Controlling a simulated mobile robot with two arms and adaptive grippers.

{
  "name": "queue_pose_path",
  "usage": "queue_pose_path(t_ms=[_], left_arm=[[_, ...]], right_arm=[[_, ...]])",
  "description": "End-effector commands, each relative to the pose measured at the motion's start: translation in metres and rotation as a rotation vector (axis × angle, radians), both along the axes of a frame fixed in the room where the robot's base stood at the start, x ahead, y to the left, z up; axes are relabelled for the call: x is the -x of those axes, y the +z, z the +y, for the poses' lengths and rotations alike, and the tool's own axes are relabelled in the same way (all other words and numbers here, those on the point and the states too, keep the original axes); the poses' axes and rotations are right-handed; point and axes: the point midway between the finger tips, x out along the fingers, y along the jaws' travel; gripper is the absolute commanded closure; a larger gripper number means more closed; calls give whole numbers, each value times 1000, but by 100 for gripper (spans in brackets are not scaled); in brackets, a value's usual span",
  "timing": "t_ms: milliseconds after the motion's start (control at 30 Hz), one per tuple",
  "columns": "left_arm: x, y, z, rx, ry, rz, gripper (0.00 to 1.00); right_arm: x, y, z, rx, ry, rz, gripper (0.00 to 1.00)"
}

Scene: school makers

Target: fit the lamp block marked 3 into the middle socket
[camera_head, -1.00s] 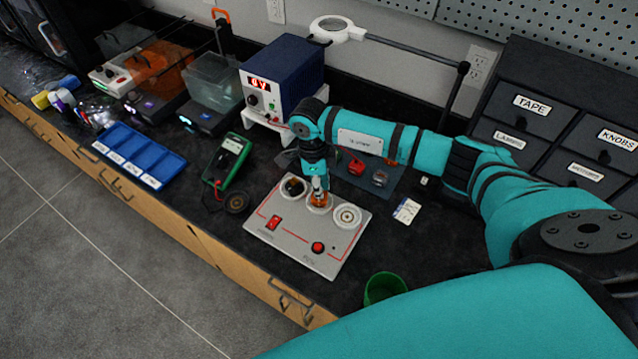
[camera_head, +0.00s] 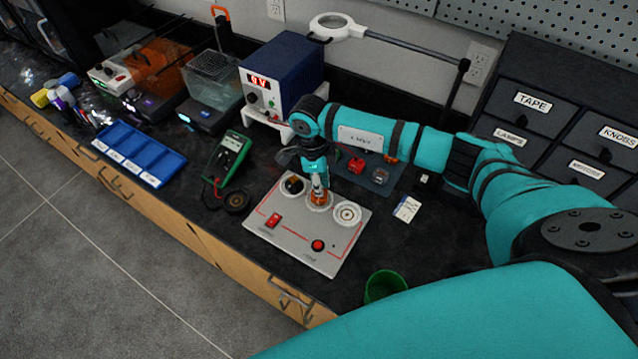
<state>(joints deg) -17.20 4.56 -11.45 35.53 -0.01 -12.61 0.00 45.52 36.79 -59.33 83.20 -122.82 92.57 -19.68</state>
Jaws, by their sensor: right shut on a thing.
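The grey panel (camera_head: 275,238) lies on the dark worktop with three round sockets in a row along its back part. The left socket (camera_head: 293,185) looks dark inside and the right socket (camera_head: 347,214) shows a pale ring. My right gripper (camera_head: 319,190) points down over the middle socket (camera_head: 320,207). My left gripper is out of view.
A white card (camera_head: 407,209) and a green cup (camera_head: 384,286) are to the panel's right. A green multimeter (camera_head: 229,158), blue tray (camera_head: 139,153) and blue power supply (camera_head: 284,75) stand left and behind.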

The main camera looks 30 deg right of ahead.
Motion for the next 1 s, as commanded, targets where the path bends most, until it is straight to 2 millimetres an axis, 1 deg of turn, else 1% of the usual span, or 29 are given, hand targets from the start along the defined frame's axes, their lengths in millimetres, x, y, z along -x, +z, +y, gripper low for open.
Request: queue_pose_path(t_ms=[767,1000], left_arm=[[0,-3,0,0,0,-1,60],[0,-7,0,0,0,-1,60]], right_arm=[[0,0,0,0,0,0,100],[0,-4,0,0,0,0,100]])
